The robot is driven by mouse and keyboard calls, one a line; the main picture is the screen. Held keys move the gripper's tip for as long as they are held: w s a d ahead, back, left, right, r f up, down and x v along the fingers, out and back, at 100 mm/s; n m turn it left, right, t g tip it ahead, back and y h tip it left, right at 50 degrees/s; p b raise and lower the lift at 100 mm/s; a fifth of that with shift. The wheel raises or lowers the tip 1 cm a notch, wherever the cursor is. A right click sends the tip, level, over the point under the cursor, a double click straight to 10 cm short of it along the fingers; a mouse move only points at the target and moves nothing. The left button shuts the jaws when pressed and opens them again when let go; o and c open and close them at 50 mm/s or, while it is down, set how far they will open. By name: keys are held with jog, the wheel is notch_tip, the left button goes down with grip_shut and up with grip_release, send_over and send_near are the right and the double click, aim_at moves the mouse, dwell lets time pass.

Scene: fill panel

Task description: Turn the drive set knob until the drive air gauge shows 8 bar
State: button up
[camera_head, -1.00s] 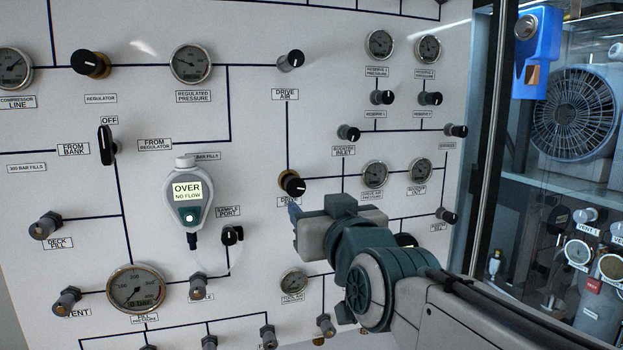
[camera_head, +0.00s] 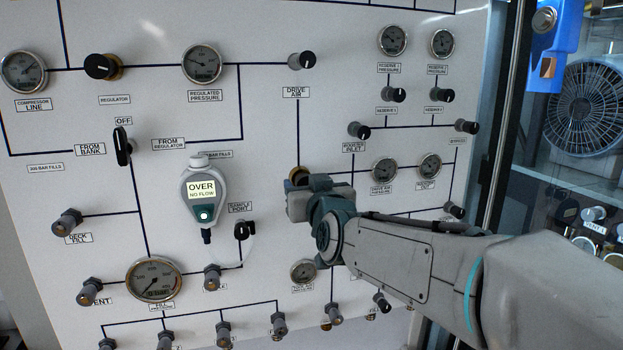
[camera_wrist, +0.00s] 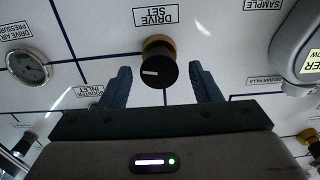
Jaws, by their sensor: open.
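The drive set knob (camera_wrist: 159,66), black with a white mark and a brass collar, shows in the wrist view under the upside-down "DRIVE SET" label (camera_wrist: 156,15). In the wrist view my gripper (camera_wrist: 162,88) is open, with one blue-grey finger on each side of the knob. The drive air pressure gauge (camera_head: 384,170) is right of my gripper and also shows in the wrist view (camera_wrist: 28,66). Its reading is too small to tell.
A sampling meter (camera_head: 202,192) reading "OVER NO FLOW" hangs left of my gripper. The booster inlet knob (camera_head: 358,131) is up and right. A tool air gauge (camera_head: 303,271) sits below. A blue object (camera_head: 545,45) stands at the right edge.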

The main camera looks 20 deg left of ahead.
jog(key=shift+w+a, duration=0.15)
jog(key=shift+w, duration=0.15)
jog(key=c, duration=1)
